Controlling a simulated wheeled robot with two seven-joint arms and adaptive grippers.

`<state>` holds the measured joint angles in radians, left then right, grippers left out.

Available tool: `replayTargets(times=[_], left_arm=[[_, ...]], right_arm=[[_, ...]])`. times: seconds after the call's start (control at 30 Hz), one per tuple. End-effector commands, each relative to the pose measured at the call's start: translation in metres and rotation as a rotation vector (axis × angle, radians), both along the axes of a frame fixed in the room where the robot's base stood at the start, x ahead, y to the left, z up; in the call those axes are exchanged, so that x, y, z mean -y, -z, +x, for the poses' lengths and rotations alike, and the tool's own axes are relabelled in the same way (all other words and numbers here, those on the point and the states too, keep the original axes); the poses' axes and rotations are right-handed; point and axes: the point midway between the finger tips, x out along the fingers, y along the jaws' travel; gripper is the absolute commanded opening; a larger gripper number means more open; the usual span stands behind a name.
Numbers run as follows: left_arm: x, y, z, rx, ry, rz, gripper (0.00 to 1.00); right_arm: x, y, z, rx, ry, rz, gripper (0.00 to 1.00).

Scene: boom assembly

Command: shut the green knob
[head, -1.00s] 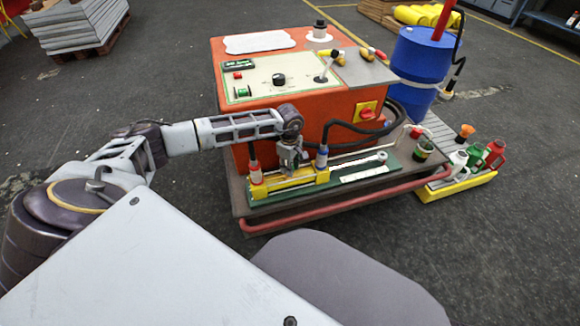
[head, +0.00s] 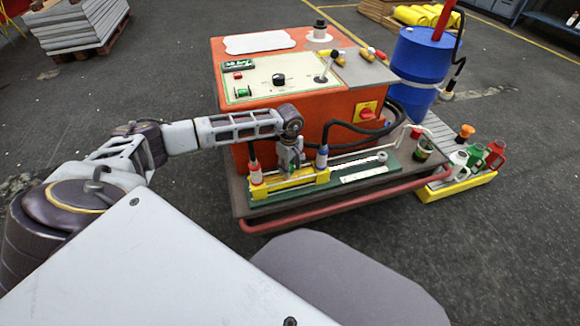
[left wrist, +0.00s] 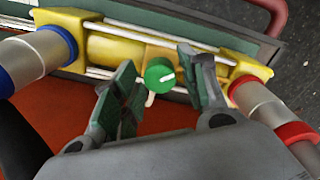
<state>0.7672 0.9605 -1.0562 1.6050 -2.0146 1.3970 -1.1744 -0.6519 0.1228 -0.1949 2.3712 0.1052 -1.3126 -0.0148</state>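The green knob (left wrist: 159,75) is round with a white mark on its face, in the middle of the left wrist view. It sits at the yellow cylinder (left wrist: 118,52), between the blue-collared fitting (left wrist: 40,55) and the red-collared fitting (left wrist: 262,100). My left gripper (left wrist: 160,90) is open, with one finger on each side of the knob and a gap visible on both sides. In the head view my left gripper (head: 290,158) is above the yellow cylinder (head: 300,180) and hides most of the knob. My right gripper is in neither view.
The orange machine (head: 300,110) stands behind the cylinder on a grey base with a red front rail (head: 340,206). Black hoses (head: 355,128) run beside the fittings. A yellow tray (head: 455,188) with bottles stands to the right, near a blue drum (head: 420,60).

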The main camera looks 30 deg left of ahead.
Motion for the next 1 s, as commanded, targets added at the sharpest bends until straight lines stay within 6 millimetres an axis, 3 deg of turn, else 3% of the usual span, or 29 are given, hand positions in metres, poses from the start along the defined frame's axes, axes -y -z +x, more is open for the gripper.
replayTargets(times=[0.57, 1.0], left_arm=[[0.0, -0.009, 0.001, 0.002, -0.001, 0.0, 0.51], [0.0, -0.066, 0.0, 0.003, -0.001, 0.0, 0.51]], right_arm=[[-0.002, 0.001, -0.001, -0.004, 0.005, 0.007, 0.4], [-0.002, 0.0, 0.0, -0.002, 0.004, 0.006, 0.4]])
